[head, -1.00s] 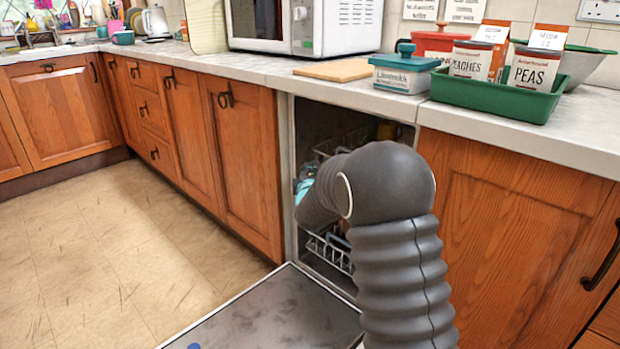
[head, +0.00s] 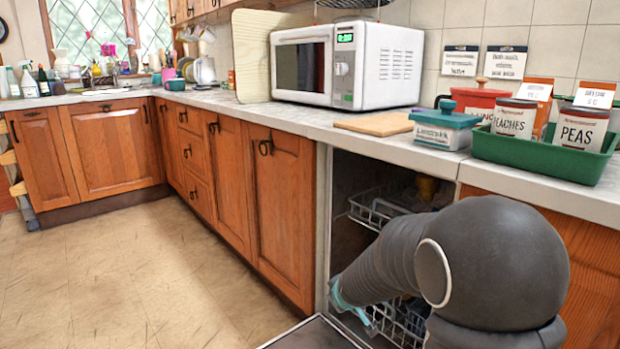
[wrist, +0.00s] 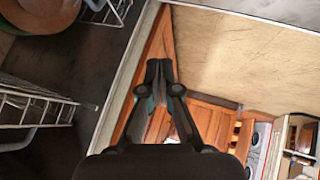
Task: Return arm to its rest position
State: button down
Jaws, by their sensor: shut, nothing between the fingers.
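My arm (head: 490,262) is dark grey and ribbed and reaches across the front of the open dishwasher (head: 342,190). Its far end is at the left side of the opening, where some teal parts (head: 347,300) show; the fingers are not clear there. In the wrist view my gripper (wrist: 159,72) is shut and empty, with its black fingertips together. The fingers show against a wooden cabinet front (wrist: 160,48), beside the pale edge of the dishwasher opening (wrist: 112,112).
Wire racks (head: 378,208) stand inside the dishwasher, and its lowered door (head: 312,334) lies in front. The worktop above holds a microwave (head: 345,65), a wooden board (head: 375,123), a lidded teal-topped tub (head: 445,125) and a green tray (head: 545,160) with tins. The floor (head: 130,265) at left is clear.

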jog(key=s+d+r+m+g, duration=0.1)
jog(key=s+r, duration=0.4)
jog(key=s, duration=0.6)
jog(key=s+d+r+m+p, duration=0.1)
jog(key=s+d+r+m, duration=0.3)
jog(key=s, duration=0.8)
jog(key=s+d+r+m+g+h+p, duration=0.1)
jog(key=s+d+r+m, duration=0.1)
jog(key=s+r, duration=0.5)
jog(key=s+d, duration=0.1)
jog(key=s, duration=0.3)
jog(key=shift+s+d+r+m+g, duration=0.2)
jog(key=shift+s+r+m+g, duration=0.1)
jog(key=shift+s+r+m, duration=0.1)
